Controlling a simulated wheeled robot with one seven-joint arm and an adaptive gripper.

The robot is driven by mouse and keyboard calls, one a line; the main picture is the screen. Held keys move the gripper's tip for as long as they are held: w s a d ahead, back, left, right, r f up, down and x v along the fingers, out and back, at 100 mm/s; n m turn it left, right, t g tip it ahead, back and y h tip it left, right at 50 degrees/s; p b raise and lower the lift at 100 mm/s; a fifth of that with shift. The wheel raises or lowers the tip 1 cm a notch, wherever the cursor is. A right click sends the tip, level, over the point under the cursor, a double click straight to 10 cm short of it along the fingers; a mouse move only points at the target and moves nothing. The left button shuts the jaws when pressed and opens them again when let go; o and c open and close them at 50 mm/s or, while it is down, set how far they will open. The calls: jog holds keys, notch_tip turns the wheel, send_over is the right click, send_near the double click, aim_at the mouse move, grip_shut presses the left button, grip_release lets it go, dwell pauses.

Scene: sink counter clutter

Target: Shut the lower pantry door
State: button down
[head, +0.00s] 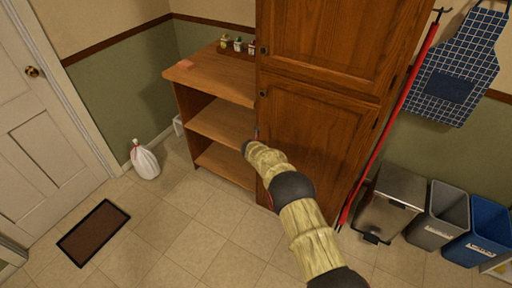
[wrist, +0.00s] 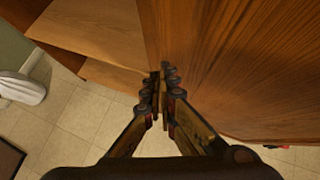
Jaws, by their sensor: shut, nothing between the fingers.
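The lower pantry door (head: 318,132) is a brown wooden panel under the upper door (head: 335,35) of a tall cabinet. It looks flush or nearly flush with the cabinet front; I cannot tell whether a small gap remains. Its small dark knob (head: 262,92) is at the upper left. In the wrist view the wood front (wrist: 225,60) fills the upper right. My gripper (wrist: 164,76) is shut and empty, its fingertips at the left edge of that wood front. I cannot tell whether they touch it. In the head view my forearm hides most of the gripper and the door's lower left.
Open shelves (head: 222,122) stand left of the pantry, with small bottles (head: 238,44) on top. A red broom (head: 400,110) and bins (head: 391,203) are at right. The tiled floor in front is clear.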

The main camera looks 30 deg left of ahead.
jog(key=s+r+p, duration=0.2)
jog(key=s+r, duration=0.4)
jog(key=s, duration=0.2)
jog(key=shift+s+a, duration=0.15)
jog(key=shift+a, duration=0.15)
